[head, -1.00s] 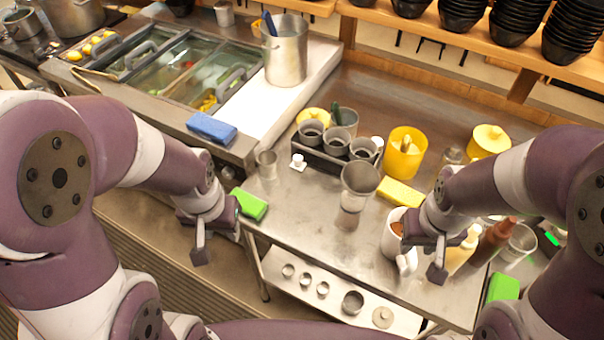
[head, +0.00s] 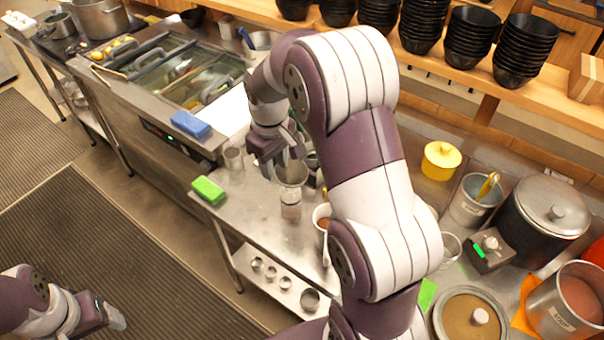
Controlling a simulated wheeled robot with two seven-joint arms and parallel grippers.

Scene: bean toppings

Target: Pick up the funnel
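The funnel (head: 291,176) is a grey, wide-mouthed vessel that narrows downward. It stands upright on the steel table, near the table's front left part. My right gripper (head: 279,160) reaches down at its rim from above and behind. The fingers are beside or over the rim. I cannot tell whether they touch it or how far apart they are. My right arm hides much of the table behind the funnel. My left gripper (head: 108,316) is low at the left over the floor mat, away from the table. Its fingers are too unclear to tell open from shut.
A green sponge (head: 208,190) and a small metal cup (head: 233,158) are left of the funnel. A blue sponge (head: 190,124) lies on the cold counter.

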